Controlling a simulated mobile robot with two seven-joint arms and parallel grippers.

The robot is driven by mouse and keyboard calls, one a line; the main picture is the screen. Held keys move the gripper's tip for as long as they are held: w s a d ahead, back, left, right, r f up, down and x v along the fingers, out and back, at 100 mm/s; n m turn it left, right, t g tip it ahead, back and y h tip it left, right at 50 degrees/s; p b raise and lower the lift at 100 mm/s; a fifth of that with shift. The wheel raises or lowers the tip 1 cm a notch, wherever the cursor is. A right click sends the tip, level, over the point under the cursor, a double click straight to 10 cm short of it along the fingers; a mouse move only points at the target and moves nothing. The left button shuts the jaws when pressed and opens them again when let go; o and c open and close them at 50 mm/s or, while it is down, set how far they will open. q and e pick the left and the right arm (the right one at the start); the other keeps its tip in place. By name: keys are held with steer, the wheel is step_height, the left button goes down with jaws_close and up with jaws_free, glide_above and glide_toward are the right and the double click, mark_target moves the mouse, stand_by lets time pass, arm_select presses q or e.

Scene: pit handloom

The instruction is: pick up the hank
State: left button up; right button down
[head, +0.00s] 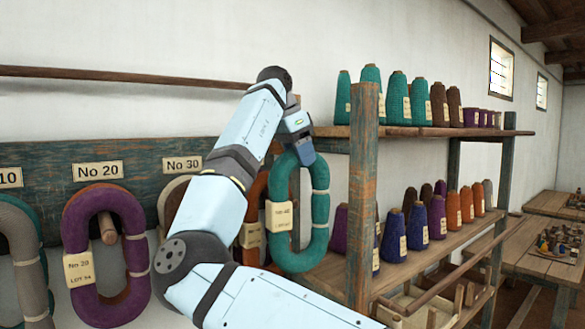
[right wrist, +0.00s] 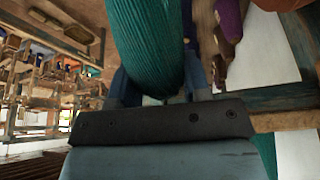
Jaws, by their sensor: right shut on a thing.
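The hank in my grip is a teal ring of yarn (head: 320,207) with a cream tag and pale ties, hanging upright in the head view. My right gripper (head: 299,145) is shut on its top. In the right wrist view the teal hank (right wrist: 147,42) comes down between the fingers of the right gripper (right wrist: 160,88). An orange hank (head: 254,200) with a tag is partly hidden behind my right arm and the teal hank. My left gripper is not in view.
A purple hank (head: 80,225) hangs on a peg of the worn blue board (head: 45,160), beside a grey hank (head: 25,262). To the right, a wooden shelf (head: 420,131) with a near post (head: 362,200) holds several yarn cones. Tables stand at far right.

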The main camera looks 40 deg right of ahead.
steer(key=s+a+b, duration=0.1)
steer(key=s+b, duration=0.3)
steer(key=s, duration=1.2)
steer(key=shift+s+a, duration=0.25)
steer(key=shift+a, duration=0.15)
steer(key=shift+w, duration=0.15)
